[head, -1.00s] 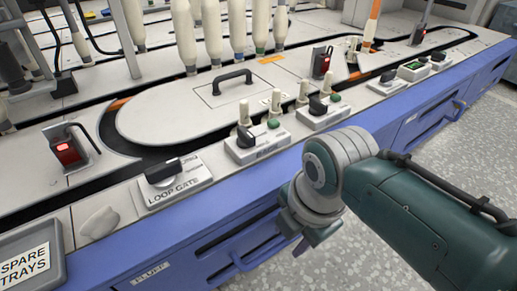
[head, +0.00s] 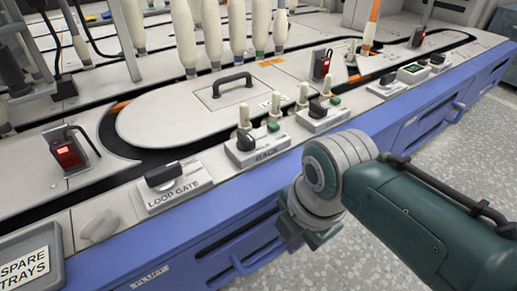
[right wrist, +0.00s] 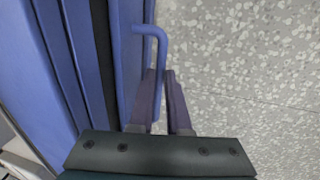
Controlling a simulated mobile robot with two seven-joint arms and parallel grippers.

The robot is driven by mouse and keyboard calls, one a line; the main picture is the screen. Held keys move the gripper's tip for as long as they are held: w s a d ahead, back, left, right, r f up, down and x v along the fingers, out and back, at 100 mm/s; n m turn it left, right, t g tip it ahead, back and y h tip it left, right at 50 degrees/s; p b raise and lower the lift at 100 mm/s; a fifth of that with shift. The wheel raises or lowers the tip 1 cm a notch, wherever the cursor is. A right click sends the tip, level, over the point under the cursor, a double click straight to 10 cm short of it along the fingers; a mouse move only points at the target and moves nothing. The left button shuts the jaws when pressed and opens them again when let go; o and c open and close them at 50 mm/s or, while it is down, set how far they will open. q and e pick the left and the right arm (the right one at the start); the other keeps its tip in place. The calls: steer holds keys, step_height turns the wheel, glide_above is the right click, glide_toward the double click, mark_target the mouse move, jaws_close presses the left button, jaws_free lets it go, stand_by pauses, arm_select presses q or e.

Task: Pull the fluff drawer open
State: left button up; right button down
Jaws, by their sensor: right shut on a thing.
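The fluff drawer (head: 185,272) is a blue front low in the machine's side, with a FLUFF label (head: 149,276) at its left. Its blue bar handle (head: 243,265) shows left of my right gripper in the head view. In the right wrist view the handle (right wrist: 149,29) runs down between the two fingers of my right gripper (right wrist: 161,88), which is shut on it. A dark strip (right wrist: 101,55) runs beside the drawer front there; I cannot tell how far the drawer stands out. My left gripper is not in view.
A loop gate switch (head: 172,182) and other switch boxes line the white deck edge above the drawer. A grey spare trays bin (head: 28,262) is at the lower left. Speckled floor (right wrist: 245,60) in front of the drawer is clear.

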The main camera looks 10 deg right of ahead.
steer(key=shift+s, duration=0.1)
stand_by(0.8)
steer(key=s+d+p, duration=0.5)
steer(key=s+p, duration=0.2)
steer(key=s, duration=0.6)
steer(key=s+d+p, duration=0.5)
steer(key=s+p, duration=0.2)
steer(key=s, duration=0.7)
steer(key=shift+s, duration=0.15)
steer(key=shift+f, duration=0.1)
steer(key=c, duration=0.9)
jaws_free()
steer(key=r+p, duration=0.3)
steer(key=s+r+p, duration=0.1)
steer(key=r+p, duration=0.5)
steer(key=r, duration=0.1)
steer(key=shift+s+d, duration=0.35)
steer(key=shift+s, duration=0.05)
